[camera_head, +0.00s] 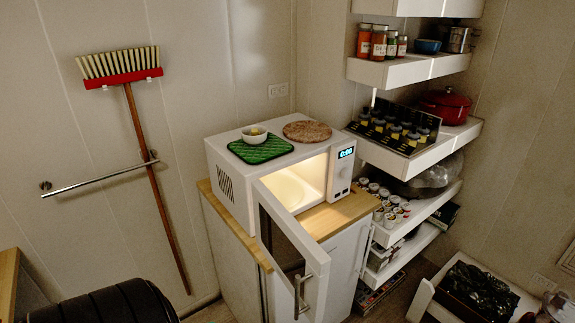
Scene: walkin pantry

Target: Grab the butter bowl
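A small white bowl (254,137) with something yellowish inside, which looks like the butter bowl, sits upright on a green patterned mat (273,152). The mat lies on top of a white microwave (222,143). Neither of my grippers can be made out in the head view, and nothing is touching the bowl.
A round brown trivet (307,131) lies right of the bowl. The microwave door (309,252) hangs open toward me, its inside lit. Loaded shelves (405,71) stand right. A broom (137,118) and rail (100,180) are on the left wall. A dark ridged object (120,303) is lower left.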

